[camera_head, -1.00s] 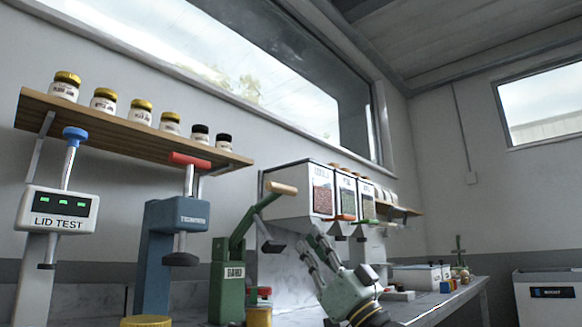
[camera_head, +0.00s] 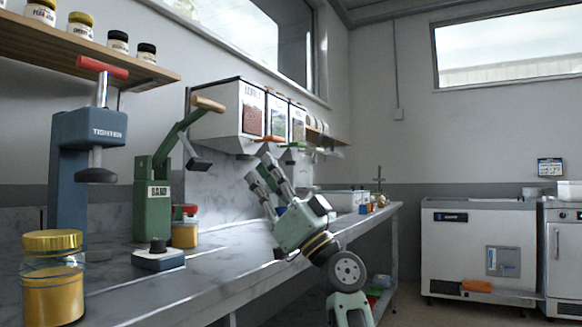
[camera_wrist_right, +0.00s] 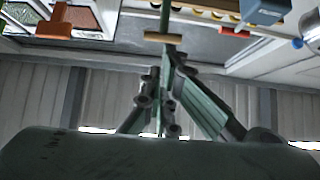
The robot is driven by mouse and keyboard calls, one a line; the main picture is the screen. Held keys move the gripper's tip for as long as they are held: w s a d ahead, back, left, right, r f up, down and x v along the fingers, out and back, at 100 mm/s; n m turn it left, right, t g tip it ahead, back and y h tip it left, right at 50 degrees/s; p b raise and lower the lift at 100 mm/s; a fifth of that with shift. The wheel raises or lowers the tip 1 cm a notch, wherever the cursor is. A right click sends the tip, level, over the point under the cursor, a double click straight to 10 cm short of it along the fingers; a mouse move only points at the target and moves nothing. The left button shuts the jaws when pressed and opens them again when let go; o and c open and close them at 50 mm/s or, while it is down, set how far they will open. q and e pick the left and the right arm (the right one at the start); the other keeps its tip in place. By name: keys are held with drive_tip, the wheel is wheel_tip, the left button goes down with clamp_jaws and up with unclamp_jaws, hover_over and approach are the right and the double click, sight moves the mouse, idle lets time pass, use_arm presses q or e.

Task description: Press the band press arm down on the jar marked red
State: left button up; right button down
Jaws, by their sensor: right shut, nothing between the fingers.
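The green band press (camera_head: 152,215) stands on the bench at left of centre in the head view. Its arm (camera_head: 180,128) is raised, with the wooden handle (camera_head: 208,103) at the upper end. A small amber jar (camera_head: 184,236) with red at its top stands beside the press body, below the raised arm. My right gripper (camera_head: 262,168) is shut and empty, to the right of the press and lower than the handle, apart from it. In the wrist view the wooden handle (camera_wrist_right: 165,38) shows beyond the fingertips. My left gripper is not in view.
The blue tightener (camera_head: 88,135) stands left of the press, with a large gold-lidded jar (camera_head: 53,285) near it. A low blue block with a black knob (camera_head: 158,256) sits in front of the press. Dispensers (camera_head: 225,130) hang behind my gripper.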

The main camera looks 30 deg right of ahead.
drive_tip(key=s+d, duration=0.4)
drive_tip(key=s, duration=0.2)
drive_tip(key=shift+s, duration=0.2)
drive_tip(key=shift+d, duration=0.1)
